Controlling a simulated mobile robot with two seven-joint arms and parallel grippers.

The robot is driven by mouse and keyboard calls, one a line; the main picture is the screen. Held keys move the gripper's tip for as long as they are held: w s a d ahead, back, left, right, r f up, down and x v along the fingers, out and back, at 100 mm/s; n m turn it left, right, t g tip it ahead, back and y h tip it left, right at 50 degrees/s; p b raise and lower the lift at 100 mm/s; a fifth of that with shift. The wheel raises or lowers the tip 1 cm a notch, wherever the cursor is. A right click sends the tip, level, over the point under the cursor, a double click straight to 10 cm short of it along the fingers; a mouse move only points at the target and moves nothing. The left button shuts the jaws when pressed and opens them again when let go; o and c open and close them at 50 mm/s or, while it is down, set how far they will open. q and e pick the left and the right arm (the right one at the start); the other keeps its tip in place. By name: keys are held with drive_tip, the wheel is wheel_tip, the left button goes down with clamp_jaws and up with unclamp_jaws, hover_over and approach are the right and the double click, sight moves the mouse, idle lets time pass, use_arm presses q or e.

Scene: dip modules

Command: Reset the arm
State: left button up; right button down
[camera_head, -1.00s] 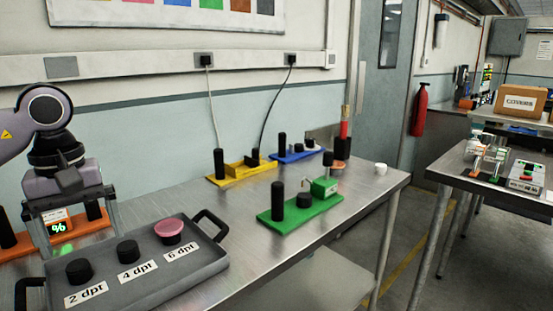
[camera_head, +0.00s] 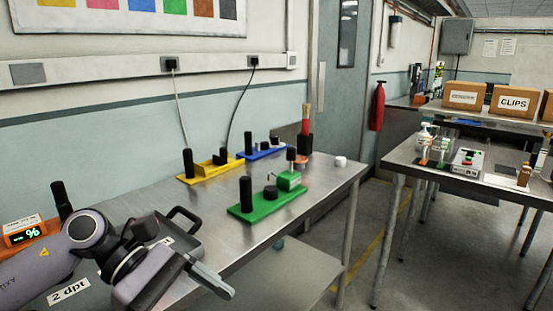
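My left arm comes in from the lower left, over the grey tray (camera_head: 190,246). My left gripper (camera_head: 222,290) points to the lower right, past the tray's right side, near the table's front edge. It is seen side-on, so I cannot tell whether its fingers are open or shut. Nothing is visible between the fingers. My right gripper is not in view.
Green (camera_head: 268,205), yellow (camera_head: 205,172) and blue (camera_head: 265,150) modules stand on the metal table, with a red-handled brush (camera_head: 306,122) behind. An orange device (camera_head: 24,231) sits at the left. A second table (camera_head: 459,183) stands right, across a floor gap.

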use_arm(q)
drive_tip(key=d+r+n+t+h+p, duration=0.15)
drive_tip(key=d+n+t+h, duration=0.45)
drive_tip(key=n+h, duration=0.65)
drive_tip(key=a+f+m+t+y, duration=0.55)
drive_tip(key=f+m+y, duration=0.4)
drive_tip(key=m, duration=0.85)
drive_tip(key=a+f+m+t+y, duration=0.5)
drive_tip(key=f+m+t+y, duration=0.35)
drive_tip(key=m, duration=0.95)
drive_tip(key=s+a+f+n+g+y, duration=0.2)
drive_tip(key=s+f+n+g, duration=0.1)
drive_tip(key=s+f+n, duration=0.1)
drive_tip(key=s+a+f+n+g+y+p, duration=0.1)
drive_tip(key=s+a+f+n+g+y, duration=0.1)
drive_tip(key=s+f, duration=0.4)
wheel_tip(320, 180, down, 2)
drive_tip(key=shift+s+f+n+g, duration=0.2)
drive_tip(key=shift+n+g, duration=0.4)
drive_tip(key=shift+n, duration=0.45)
